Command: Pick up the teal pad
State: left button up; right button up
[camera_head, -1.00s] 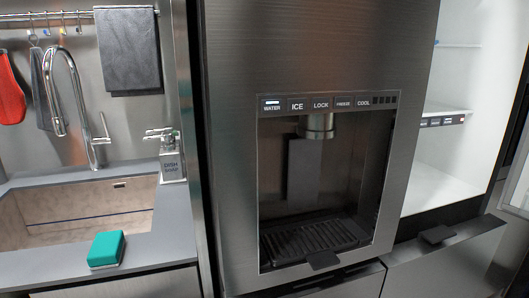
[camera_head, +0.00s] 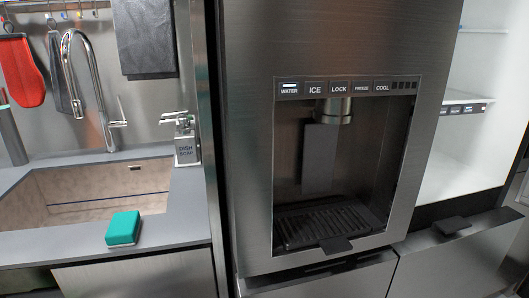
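The teal pad (camera_head: 123,228) is a small block with a pale underside. It lies on the grey counter at the front edge of the sink, left of the fridge. Nothing touches it from above. Neither of my grippers shows in the head view.
The sink basin (camera_head: 95,192) is behind the pad, with a tall faucet (camera_head: 88,85) and a soap dispenser (camera_head: 186,140) at its back. The fridge (camera_head: 240,150) with its water dispenser (camera_head: 335,185) stands to the right. A red mitt (camera_head: 22,72) and a dark towel (camera_head: 146,38) hang on the wall. The counter (camera_head: 185,215) right of the pad is clear.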

aim_at(123, 230)
jog(key=j+u, duration=0.1)
jog(key=u, duration=1.35)
